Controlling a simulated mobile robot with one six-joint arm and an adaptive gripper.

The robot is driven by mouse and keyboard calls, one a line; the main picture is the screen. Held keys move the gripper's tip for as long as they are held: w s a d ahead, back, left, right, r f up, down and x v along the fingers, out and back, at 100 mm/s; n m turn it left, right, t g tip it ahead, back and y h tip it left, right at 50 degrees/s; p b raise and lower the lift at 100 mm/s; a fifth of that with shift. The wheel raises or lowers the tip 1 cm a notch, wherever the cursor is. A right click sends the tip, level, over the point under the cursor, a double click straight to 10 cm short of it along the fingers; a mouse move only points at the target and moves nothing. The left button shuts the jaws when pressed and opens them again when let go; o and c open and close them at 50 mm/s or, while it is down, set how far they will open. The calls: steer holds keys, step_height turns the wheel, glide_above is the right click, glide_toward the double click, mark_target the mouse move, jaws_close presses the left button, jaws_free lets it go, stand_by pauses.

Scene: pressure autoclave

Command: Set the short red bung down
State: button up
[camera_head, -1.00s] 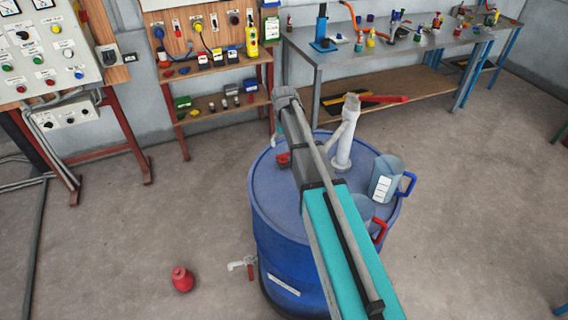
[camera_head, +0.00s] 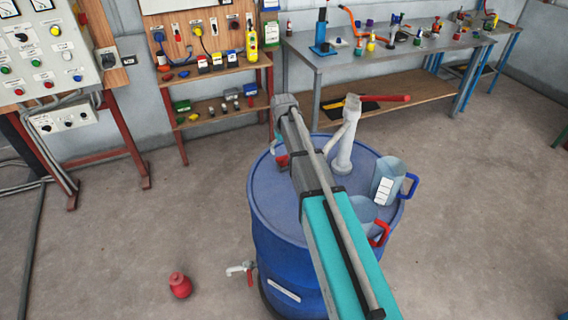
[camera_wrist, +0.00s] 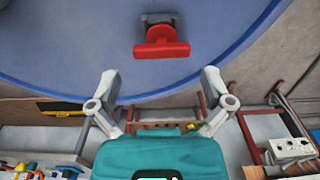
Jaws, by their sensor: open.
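The short red bung (camera_wrist: 162,42) is on the blue drum's lid (camera_wrist: 70,40) in the wrist view, with a grey piece at its far end. It also shows as a small red patch (camera_head: 282,161) beside my arm in the head view, partly hidden. My gripper (camera_wrist: 160,75) is open, its two grey fingers spread wide. Nothing is between the fingers. The bung lies just beyond the fingertips, near the middle of the gap, apart from both. In the head view my arm hides most of the gripper.
On the drum (camera_head: 300,270) stand a white pump fitting (camera_head: 343,150), a jug with a blue handle (camera_head: 388,182) and a jug with a red handle (camera_head: 364,212). A red bottle-like object (camera_head: 180,286) is on the floor. Workbenches stand behind.

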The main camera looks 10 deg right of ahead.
mark_target(283, 156)
steer(key=shift+a+f+b, duration=0.1)
steer(key=shift+f+b, duration=1.75)
steer(key=shift+f, duration=0.25)
steer(key=c, duration=1)
steer(key=shift+r, duration=0.15)
step_height(283, 156, up, 3)
steer(key=p, duration=0.3)
steer(key=s+a+r+p, duration=0.1)
steer(key=a+r+p, duration=0.2)
steer(key=a, duration=0.1)
steer(key=s+a+r+p, duration=0.1)
steer(key=a+r+p, duration=0.2)
steer(key=a, duration=0.2)
steer(key=a+r+p, duration=0.3)
steer(key=a+p, duration=0.1)
steer(key=shift+s+a+r, duration=0.35)
steer(key=shift+s, duration=0.05)
